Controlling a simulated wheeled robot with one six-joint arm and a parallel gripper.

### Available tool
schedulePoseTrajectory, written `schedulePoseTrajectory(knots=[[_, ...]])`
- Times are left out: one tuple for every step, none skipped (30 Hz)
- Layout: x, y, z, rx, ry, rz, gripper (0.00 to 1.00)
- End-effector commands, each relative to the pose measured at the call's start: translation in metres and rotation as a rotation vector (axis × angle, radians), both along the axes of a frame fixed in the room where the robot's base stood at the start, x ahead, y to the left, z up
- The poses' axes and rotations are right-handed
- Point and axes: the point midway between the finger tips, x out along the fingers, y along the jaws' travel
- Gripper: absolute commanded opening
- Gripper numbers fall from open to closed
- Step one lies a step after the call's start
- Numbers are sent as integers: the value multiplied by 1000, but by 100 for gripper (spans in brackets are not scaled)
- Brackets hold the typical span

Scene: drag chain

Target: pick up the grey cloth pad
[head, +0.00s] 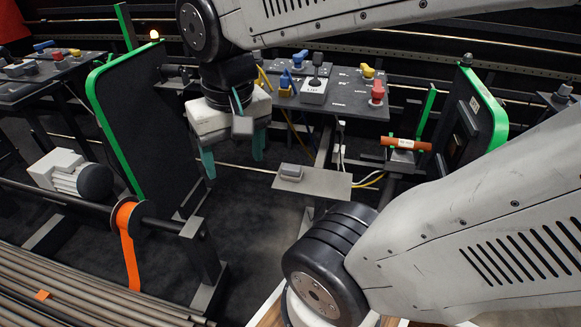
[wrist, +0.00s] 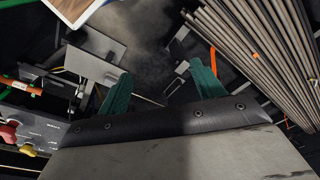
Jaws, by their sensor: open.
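The grey cloth pad (head: 290,171) looks like a small grey block. It lies on the left part of a flat grey plate (head: 325,184) in the middle of the head view. My gripper (head: 233,158) has two teal fingers spread wide, with nothing between them. It hangs to the left of the pad in the head view, apart from it. The wrist view shows both fingers (wrist: 165,80) apart. A grey plate (wrist: 90,66) shows at the upper left there, outside the fingers; I cannot clearly make out the pad in this view.
A control panel (head: 345,100) with coloured knobs stands behind the plate. Black green-edged panels stand left (head: 140,120) and right (head: 470,120). An orange roller (head: 406,144) is right of the plate. Long grey rods (head: 80,295) lie lower left. Dark floor shows between.

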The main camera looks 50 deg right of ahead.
Motion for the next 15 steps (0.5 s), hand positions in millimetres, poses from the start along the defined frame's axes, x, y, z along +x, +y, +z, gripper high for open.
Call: schedulePoseTrajectory(knots=[[15,-14,-7,11,17,-147,67],[25,-23,-11,19,21,-249,67],[37,-37,-17,28,25,-394,67],[46,-49,-22,35,28,-503,67],[55,-61,-28,42,30,-614,67],[65,-77,-37,51,34,-760,67],[73,-90,-44,58,35,-869,67],[79,-104,-52,64,38,-979,67],[87,-122,-63,72,38,-1124,67],[91,-136,-72,78,40,-1234,67],[95,-151,-81,83,41,-1342,67],[99,-170,-94,90,42,-1484,67],[101,-183,-104,94,44,-1588,67],[102,-197,-114,99,43,-1687,67],[103,-214,-128,104,43,-1813,67]])
